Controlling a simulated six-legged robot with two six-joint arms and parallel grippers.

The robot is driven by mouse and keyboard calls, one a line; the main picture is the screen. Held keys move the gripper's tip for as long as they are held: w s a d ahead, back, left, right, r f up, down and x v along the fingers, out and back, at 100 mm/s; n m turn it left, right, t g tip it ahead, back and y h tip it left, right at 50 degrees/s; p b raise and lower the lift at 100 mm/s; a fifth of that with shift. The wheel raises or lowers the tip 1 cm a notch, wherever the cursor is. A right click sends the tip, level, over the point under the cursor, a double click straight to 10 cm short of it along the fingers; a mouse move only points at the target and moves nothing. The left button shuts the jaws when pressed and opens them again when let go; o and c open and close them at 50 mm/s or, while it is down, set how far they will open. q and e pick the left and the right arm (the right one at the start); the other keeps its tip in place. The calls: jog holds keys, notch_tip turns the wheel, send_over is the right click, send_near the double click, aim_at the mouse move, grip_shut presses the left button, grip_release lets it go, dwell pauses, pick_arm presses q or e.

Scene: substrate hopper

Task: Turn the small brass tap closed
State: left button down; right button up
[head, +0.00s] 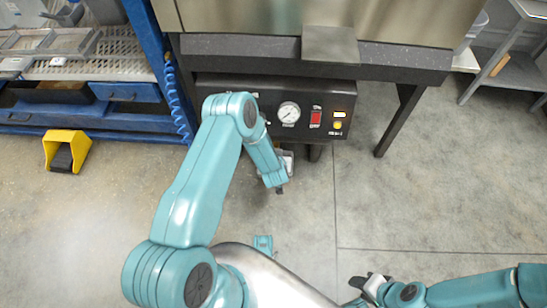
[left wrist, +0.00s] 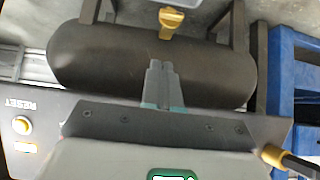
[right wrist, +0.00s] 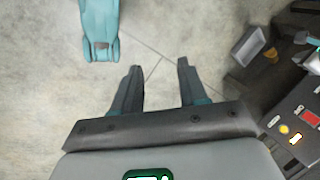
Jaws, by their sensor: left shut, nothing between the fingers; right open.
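The small brass tap (left wrist: 172,22) shows in the left wrist view on the far side of a dark rounded tank (left wrist: 130,60), its flat handle toward the top of the picture. My left gripper (left wrist: 158,66) is shut and empty, its tips in front of the tank and apart from the tap in the picture. In the head view my left gripper (head: 280,189) hangs by the hopper's underside, and the tap is hidden there. In the right wrist view a small brass piece (right wrist: 271,55), probably the tap, shows beside a grey tray. My right gripper (right wrist: 158,80) is open and empty over bare floor.
A control panel (head: 315,112) with gauge, red switch and lit buttons is on the hopper front. The grey tray (right wrist: 248,45) is low by the tank. A blue bench (head: 110,95) and yellow pedal (head: 66,150) are at left.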

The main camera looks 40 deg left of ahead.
pick_arm(q)
jog(key=w+a+f+b, duration=0.3)
jog(key=w+f+b, duration=0.2)
jog(key=f, duration=0.5)
pick_arm(e)
notch_tip(320, 180, down, 6)
jog(key=w+d, duration=0.1)
jog(key=shift+w+d+r, duration=0.2)
jog(key=shift+w+d, duration=0.05)
jog(key=shift+d, duration=0.05)
jog(key=shift+w+r, duration=0.15)
